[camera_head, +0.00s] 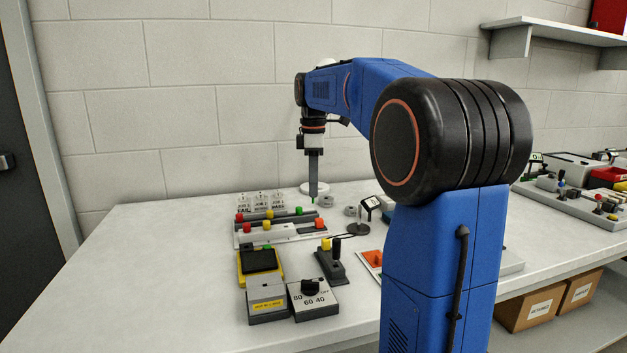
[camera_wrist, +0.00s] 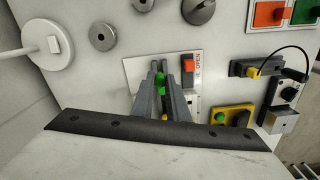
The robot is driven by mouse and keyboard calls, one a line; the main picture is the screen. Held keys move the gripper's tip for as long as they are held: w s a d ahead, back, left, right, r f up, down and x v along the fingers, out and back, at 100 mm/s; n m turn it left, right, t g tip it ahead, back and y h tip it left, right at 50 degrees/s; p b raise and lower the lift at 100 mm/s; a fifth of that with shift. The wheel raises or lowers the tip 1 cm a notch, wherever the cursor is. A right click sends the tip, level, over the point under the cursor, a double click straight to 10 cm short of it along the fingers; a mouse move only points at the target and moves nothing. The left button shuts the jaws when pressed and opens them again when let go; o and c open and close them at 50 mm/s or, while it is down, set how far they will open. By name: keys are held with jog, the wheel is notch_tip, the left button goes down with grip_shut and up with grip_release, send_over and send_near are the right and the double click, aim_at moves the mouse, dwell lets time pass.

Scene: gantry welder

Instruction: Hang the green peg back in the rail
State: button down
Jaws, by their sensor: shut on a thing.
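My gripper (camera_head: 313,193) points straight down over the back of the bench, at the right end of the rails. It is shut on the green peg (camera_head: 313,200), of which only a small green tip shows under the fingers. In the wrist view my gripper (camera_wrist: 161,74) has its fingers close together, with green showing between the tips. A dark rail (camera_head: 284,217) with red, yellow and green pegs lies just left of and below the gripper. A pale rail (camera_head: 285,233) with coloured pegs lies in front of it. I cannot tell whether the held peg touches anything.
Clear holders labelled FAIL and PASS (camera_head: 262,203) stand behind the rails. In front are a yellow-framed device (camera_head: 260,262), a dial box (camera_head: 312,299) and a dark block with a yellow knob (camera_head: 331,262). A round white base (camera_head: 315,188) stands behind the gripper. The bench's left side is clear.

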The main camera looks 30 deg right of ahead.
aim_at(313, 199)
jog(key=shift+f, duration=1.15)
jog(key=shift+f, duration=1.2)
dwell(1.2)
jog(key=c, duration=1.6)
grip_release()
jog(key=shift+c, duration=0.2)
jog(key=shift+r, duration=0.1)
notch_tip(313, 199, up, 17)
jog(key=shift+s+r, duration=0.1)
